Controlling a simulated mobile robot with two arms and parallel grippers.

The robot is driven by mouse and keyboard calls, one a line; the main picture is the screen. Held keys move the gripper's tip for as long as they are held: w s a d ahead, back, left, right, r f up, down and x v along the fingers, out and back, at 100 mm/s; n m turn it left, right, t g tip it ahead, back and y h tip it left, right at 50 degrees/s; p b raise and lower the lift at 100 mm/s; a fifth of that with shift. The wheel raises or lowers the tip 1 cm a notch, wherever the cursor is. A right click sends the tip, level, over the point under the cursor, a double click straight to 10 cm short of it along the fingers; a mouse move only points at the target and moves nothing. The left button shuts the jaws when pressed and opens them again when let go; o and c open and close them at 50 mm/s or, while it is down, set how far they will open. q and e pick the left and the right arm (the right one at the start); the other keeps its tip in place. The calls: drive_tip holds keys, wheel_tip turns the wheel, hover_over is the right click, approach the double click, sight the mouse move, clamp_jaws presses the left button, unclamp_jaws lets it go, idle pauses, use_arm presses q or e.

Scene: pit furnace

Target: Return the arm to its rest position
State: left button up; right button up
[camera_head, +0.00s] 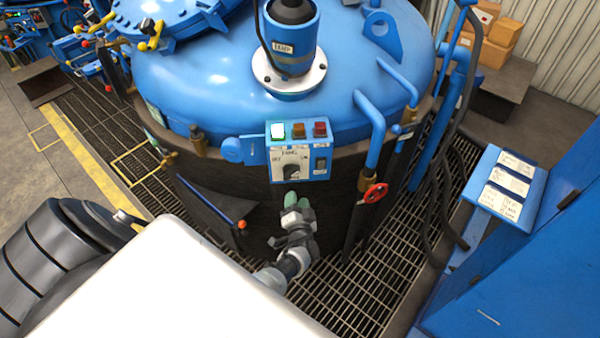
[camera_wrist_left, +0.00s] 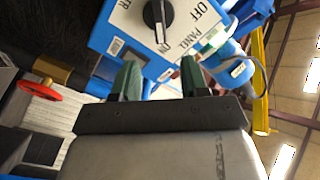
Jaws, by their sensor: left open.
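My left gripper (camera_head: 297,200) is in front of the furnace's control panel (camera_head: 303,165), just below the panel's black rotary knob (camera_head: 291,171) in the head view. In the left wrist view its two green fingers (camera_wrist_left: 160,80) are apart with nothing between them. The knob (camera_wrist_left: 154,18) shows beyond the fingertips, on a white plate marked OFF and ON. Its pointer lies close to the ON mark in the wrist view. The fingers look clear of the knob, but the exact gap is hard to judge. My right gripper is not in view.
The blue furnace lid (camera_head: 210,75) fills the middle. A red valve wheel (camera_head: 376,193) and blue pipes stand right of the panel. A blue cabinet (camera_head: 530,260) with a sloped label board (camera_head: 506,185) is at right. Floor grating (camera_head: 350,290) surrounds the furnace. Boxes (camera_head: 490,35) sit behind.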

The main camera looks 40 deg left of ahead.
use_arm(q)
drive_tip(key=s+d+f+m+g+h+b, duration=0.1)
drive_tip(key=s+d+f+h+b, duration=0.15)
drive_tip(key=s+f, duration=0.4)
drive_tip(key=s+d+f+m+g+h+b, duration=0.1)
drive_tip(key=s+d+f+h+b, duration=0.2)
drive_tip(key=f, duration=0.7)
drive_tip(key=s+d+f+m+g+h+b, duration=0.1)
drive_tip(key=s+d+f+h, duration=0.2)
drive_tip(key=s+f+h, duration=0.4)
drive_tip(key=s+f+g+b, duration=0.1)
drive_tip(key=s+f+g, duration=0.2)
drive_tip(key=s, duration=0.5)
drive_tip(key=s+f+n+g+b, duration=0.1)
drive_tip(key=s+f+g, duration=0.2)
drive_tip(key=s+f, duration=0.3)
drive_tip(key=s+d+f+g+b, duration=0.1)
drive_tip(key=s+f+g+b, duration=0.1)
drive_tip(key=s, duration=1)
wheel_tip(320, 180, down, 2)
drive_tip(key=shift+s+f+g+y, duration=0.2)
drive_tip(key=shift+g+y, duration=0.15)
drive_tip(key=shift+g, duration=0.45)
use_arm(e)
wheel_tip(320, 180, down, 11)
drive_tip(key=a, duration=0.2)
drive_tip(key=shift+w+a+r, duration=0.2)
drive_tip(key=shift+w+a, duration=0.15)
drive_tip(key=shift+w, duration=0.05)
